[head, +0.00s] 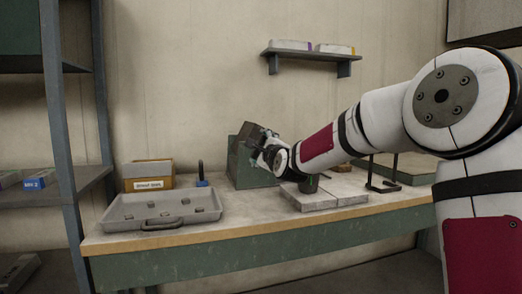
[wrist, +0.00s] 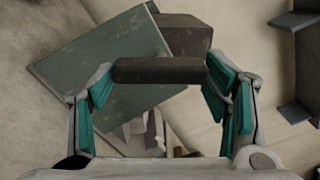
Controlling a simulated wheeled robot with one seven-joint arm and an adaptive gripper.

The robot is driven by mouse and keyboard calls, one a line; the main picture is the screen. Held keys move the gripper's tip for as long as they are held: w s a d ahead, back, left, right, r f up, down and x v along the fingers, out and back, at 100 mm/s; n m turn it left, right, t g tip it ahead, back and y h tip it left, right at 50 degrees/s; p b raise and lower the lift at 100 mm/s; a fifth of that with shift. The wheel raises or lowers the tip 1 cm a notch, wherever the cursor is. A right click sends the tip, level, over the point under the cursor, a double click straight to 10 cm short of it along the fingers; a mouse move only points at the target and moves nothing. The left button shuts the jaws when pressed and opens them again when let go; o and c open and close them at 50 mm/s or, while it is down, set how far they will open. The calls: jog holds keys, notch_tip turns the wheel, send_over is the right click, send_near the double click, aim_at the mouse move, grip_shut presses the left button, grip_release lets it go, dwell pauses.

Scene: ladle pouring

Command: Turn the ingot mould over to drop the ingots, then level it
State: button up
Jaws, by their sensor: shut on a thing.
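The ingot mould (head: 255,134) is a dark brown-grey block, held raised and tilted above the bench beside a green box. In the wrist view the mould's dark body (wrist: 186,36) shows behind its round bar handle (wrist: 160,70). My gripper (head: 264,152) is shut on that handle, with a teal finger at each end of the bar in the wrist view. The mould's cavities are hidden, so I cannot tell whether ingots are inside. A grey tray (head: 163,226) with a front handle sits at the bench's left end, with several small grey lumps (head: 184,202) in it.
The green box (head: 240,168) stands close under the mould. Pale slabs (head: 325,198) with a dark cylinder (head: 308,185) lie right of it. A dark metal stand (head: 382,182) is further right.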

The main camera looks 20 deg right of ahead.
jog(key=shift+d+m, duration=0.1)
jog(key=shift+m, duration=0.8)
jog(key=o, duration=1.7)
jog(key=shift+s, duration=0.1)
jog(key=s, duration=1.1)
jog(key=shift+s+f, duration=0.1)
jog(key=shift+s, duration=0.25)
